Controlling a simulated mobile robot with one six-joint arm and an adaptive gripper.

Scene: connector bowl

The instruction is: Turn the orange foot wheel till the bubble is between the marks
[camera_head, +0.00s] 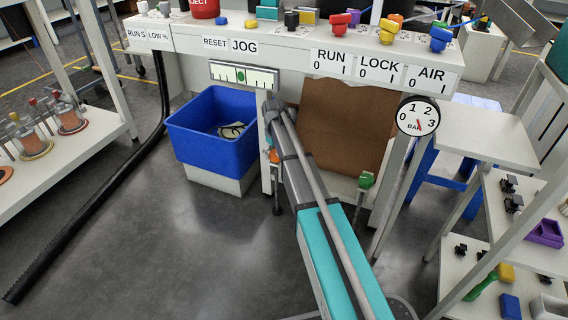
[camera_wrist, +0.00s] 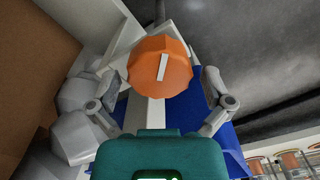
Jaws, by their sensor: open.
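The orange foot wheel (camera_wrist: 160,68) fills the upper middle of the wrist view, faceted, with a white stripe on its face. My gripper (camera_wrist: 152,90) is open, one finger on each side of the wheel; I see gaps and cannot tell any contact. In the head view a bit of the orange wheel (camera_head: 273,157) shows at the bench leg, mostly hidden by my arm. The level vial (camera_head: 262,77) is on the bench front, with a green bubble (camera_head: 241,76) near its middle among dark marks. I cannot tell exactly whether it is between them.
A blue bin (camera_head: 205,150) stands left of the leg. A green foot wheel (camera_head: 366,180) is at the right leg, below a pressure gauge (camera_head: 418,115). A brown panel (camera_head: 345,120) closes the space behind my arm.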

